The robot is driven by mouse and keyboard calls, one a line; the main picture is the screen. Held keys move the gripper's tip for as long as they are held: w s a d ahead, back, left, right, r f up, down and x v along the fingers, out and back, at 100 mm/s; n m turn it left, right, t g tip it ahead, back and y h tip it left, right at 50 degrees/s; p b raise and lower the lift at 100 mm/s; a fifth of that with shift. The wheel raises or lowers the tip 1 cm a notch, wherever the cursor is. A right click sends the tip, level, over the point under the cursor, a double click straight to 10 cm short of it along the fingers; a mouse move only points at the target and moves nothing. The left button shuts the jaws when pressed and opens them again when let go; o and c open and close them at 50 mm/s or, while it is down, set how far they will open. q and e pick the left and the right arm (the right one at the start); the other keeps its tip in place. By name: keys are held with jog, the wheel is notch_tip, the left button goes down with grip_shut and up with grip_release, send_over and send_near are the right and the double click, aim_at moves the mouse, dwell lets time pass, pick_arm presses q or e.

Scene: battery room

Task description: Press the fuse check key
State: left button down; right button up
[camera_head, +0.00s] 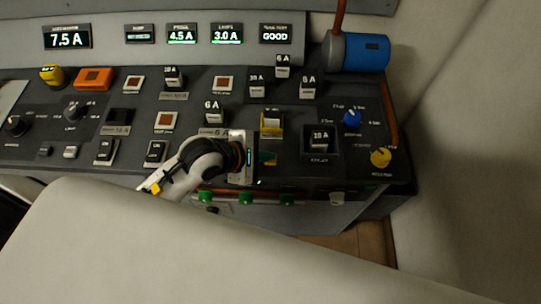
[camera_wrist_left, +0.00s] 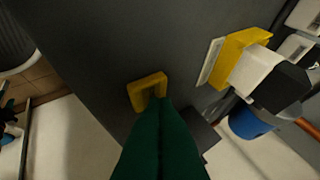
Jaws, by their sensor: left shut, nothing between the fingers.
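A small key in a yellow frame (camera_wrist_left: 147,92) sits on the dark panel in the left wrist view. Its label is not readable, so I cannot confirm it is the fuse check key. My left gripper (camera_wrist_left: 157,104) is shut and empty, its green fingers reaching the lower edge of the yellow frame and hiding part of the key. I cannot tell whether they touch it. In the head view the left gripper (camera_head: 264,158) is low on the panel's front part, its dark wrist covering nearby panel. My right gripper is not in view.
A yellow-framed socket (camera_head: 271,128) holds a white fuse just beyond the gripper. A 10 A fuse (camera_head: 320,138), a blue knob (camera_head: 352,118) and a yellow knob (camera_head: 381,158) are to the right. Green terminals (camera_head: 246,200) line the front edge. A display (camera_head: 275,35) reads GOOD.

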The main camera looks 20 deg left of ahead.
pick_arm(q)
jog(key=shift+r, duration=0.1)
jog(key=shift+r+p, duration=0.7)
jog(key=shift+r, duration=0.05)
notch_tip(320, 180, up, 5)
jog(key=p, duration=0.4)
dwell(0.4)
dwell(0.4)
